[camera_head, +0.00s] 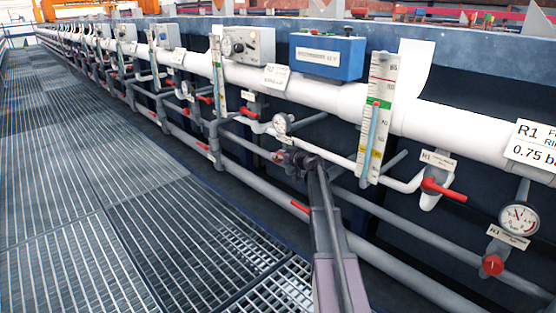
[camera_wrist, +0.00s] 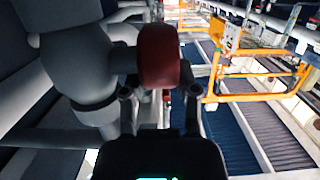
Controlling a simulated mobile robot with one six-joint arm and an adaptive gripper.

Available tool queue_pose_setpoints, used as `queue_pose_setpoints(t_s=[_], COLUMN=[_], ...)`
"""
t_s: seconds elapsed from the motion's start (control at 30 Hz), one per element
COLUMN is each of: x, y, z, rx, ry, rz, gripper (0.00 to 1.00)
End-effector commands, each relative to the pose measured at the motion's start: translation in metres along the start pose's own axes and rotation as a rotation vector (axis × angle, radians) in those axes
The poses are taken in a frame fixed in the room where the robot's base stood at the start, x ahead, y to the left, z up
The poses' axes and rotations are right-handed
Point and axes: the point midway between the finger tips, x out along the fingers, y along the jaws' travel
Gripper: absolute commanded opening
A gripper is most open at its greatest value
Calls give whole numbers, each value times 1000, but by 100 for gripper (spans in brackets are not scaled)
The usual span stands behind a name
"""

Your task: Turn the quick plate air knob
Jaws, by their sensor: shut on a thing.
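A dark red knob (camera_wrist: 160,58) on a grey valve fitting (camera_wrist: 95,85) shows large in the wrist view. My gripper (camera_wrist: 157,92) has a finger on either side of the knob and is shut on it. In the head view my gripper (camera_head: 290,158) is at the pipework below a round gauge (camera_head: 282,123). I cannot read the label by this gauge.
White and grey pipes run along the dark blue tank wall. Another red knob (camera_head: 493,265) sits below the R1 gauge (camera_head: 518,218) at right, near a red-handled valve (camera_head: 443,190). A flow tube (camera_head: 377,115) stands close by. The grating walkway (camera_head: 110,210) at left is clear.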

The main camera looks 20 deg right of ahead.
Motion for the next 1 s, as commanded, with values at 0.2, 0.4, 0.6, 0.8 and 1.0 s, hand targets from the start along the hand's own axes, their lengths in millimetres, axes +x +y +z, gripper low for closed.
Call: queue_pose_setpoints(t_s=[0.2,0.4,0.6,0.8,1.0], x=[1,1,1,0,0], y=[-1,-1,-1,0,0], z=[1,0,0,0,0], rx=[1,0,0,0,0], ry=[61,66,65,65,64], rz=[-2,-2,-2,-1,0], gripper=[0,0,61,74,74])
